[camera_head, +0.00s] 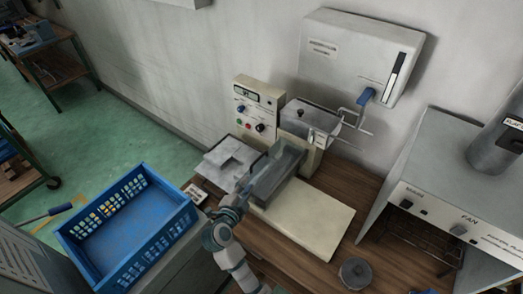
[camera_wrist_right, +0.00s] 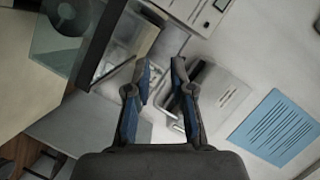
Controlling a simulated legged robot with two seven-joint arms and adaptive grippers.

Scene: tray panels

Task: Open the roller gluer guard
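The roller gluer stands on the wooden bench, with a cream control panel (camera_head: 257,108) at its back. Its grey, partly see-through guard (camera_head: 275,175) sits above the pale base (camera_head: 312,218), and its lid position is hard to tell. In the right wrist view, what looks like the guard's dark-edged panel (camera_wrist_right: 98,45) is at upper left. My right gripper (camera_head: 250,178) is beside the guard's left side in the head view. Its two blue-padded fingers (camera_wrist_right: 160,68) are apart with nothing between them in the wrist view. Contact with the guard cannot be told. My left gripper is not in view.
A blue crate (camera_head: 130,226) stands left of the bench. A grey tray with a sheet (camera_head: 228,160) lies left of the gluer. A white wall box (camera_head: 360,55) hangs behind, and a fan unit (camera_head: 445,215) stands right. A small round pot (camera_head: 355,272) is on the bench front.

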